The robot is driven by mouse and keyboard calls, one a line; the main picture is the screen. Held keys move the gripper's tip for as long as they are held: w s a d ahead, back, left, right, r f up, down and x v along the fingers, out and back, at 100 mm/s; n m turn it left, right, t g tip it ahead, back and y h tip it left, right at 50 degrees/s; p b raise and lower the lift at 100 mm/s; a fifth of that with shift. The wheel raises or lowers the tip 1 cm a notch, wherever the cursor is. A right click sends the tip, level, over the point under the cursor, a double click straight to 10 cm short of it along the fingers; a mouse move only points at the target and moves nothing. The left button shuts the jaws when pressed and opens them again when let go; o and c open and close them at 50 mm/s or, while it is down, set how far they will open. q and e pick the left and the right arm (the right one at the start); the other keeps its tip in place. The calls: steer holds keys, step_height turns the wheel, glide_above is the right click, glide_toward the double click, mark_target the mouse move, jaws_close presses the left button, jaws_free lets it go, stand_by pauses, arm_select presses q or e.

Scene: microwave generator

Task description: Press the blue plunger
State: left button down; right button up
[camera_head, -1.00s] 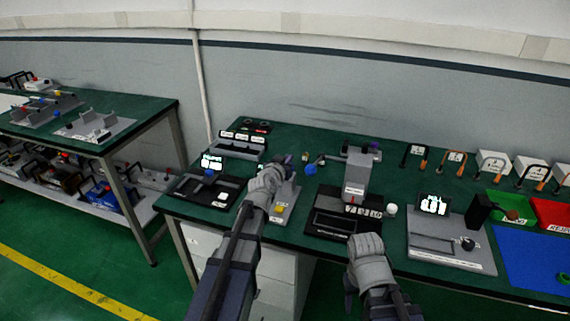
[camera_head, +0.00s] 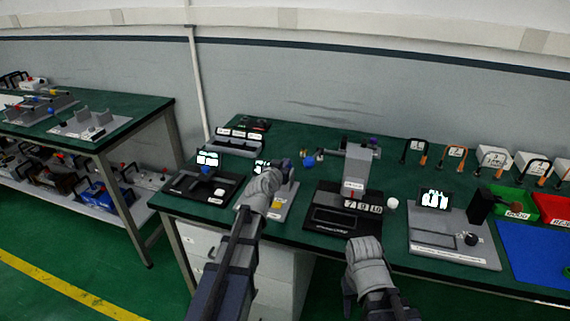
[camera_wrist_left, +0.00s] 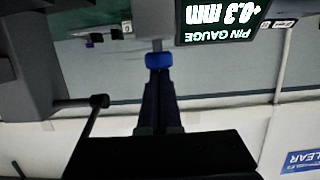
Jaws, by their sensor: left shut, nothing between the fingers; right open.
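The blue plunger (camera_wrist_left: 159,60) shows in the left wrist view as a round blue cap on a grey stem. The tips of my left gripper (camera_wrist_left: 158,73) are shut and empty, lined up with the cap and touching or almost touching it; I cannot tell which. A pin gauge display (camera_wrist_left: 222,20) reading +0.3 mm is beside it.
A grey and black press-like machine (camera_head: 357,168) stands right of my left gripper, with a blue knob (camera_head: 309,161) beside it. A black gauge (camera_head: 190,186) is at the left. A grey device (camera_head: 435,240) and a blue mat (camera_head: 535,255) are at the right.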

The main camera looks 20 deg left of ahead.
arm_select(q)
steer(key=shift+f, duration=0.1)
stand_by(0.3)
steer(key=shift+r+p, duration=0.7)
steer(key=shift+p, duration=0.2)
step_height(320, 180, up, 3)
steer(key=p, duration=0.3)
steer(key=shift+r, duration=0.2)
steer(key=f+p+v, duration=0.1)
steer(key=p+v, duration=0.1)
steer(key=v, duration=0.8)
